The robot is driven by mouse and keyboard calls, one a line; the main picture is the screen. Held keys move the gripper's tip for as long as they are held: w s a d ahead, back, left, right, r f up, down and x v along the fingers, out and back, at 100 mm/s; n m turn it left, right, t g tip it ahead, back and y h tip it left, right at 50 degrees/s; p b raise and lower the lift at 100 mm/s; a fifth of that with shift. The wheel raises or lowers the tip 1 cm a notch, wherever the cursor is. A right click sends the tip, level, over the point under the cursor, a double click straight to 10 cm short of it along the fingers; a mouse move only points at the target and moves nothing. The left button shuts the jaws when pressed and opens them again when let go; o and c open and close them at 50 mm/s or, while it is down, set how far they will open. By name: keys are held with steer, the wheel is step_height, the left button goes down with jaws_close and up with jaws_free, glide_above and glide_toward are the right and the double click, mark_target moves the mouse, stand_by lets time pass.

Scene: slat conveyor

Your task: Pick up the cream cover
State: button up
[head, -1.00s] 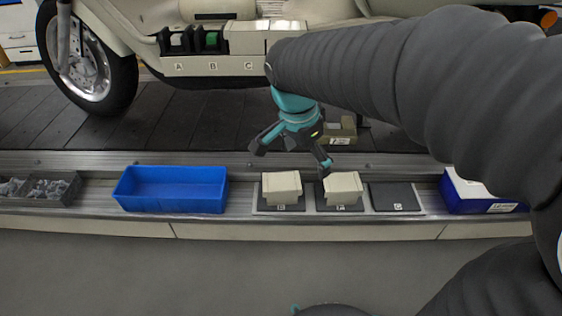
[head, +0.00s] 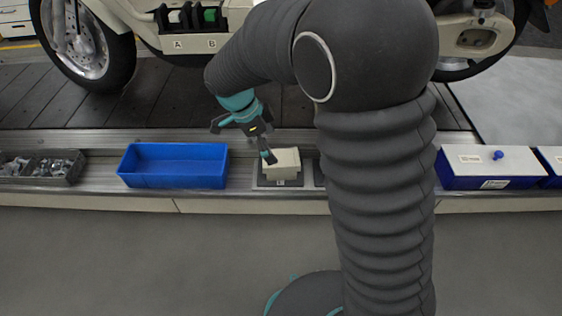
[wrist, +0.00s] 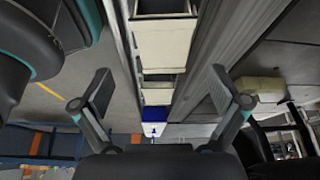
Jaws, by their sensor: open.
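A cream cover (head: 283,162) lies on a dark pad (head: 266,182) on the conveyor's side ledge. A second cream cover seen earlier to its right is now behind my arm in the head view. In the wrist view two cream blocks show in line along the ledge, a near one (wrist: 163,46) and a farther one (wrist: 157,92). My gripper (head: 243,143) is open and empty, above the ledge just left of the visible cover. One finger overlaps the cover's left edge in the picture; I cannot tell if they touch. Both fingers are spread in the wrist view (wrist: 160,80).
An empty blue bin (head: 175,179) stands left of the cover. A grey tray of metal parts (head: 42,166) is at the far left. A white-lidded blue box (head: 490,183) is at the right. A cream scooter stands behind, with open black compartments A and B (head: 192,17).

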mark_target(279, 158)
steer(key=shift+w+x, duration=0.1)
steer(key=shift+x, duration=1.7)
steer(key=shift+w+x, duration=0.15)
steer(key=shift+x, duration=1.65)
steer(key=shift+a, duration=0.1)
steer(key=c, duration=1.3)
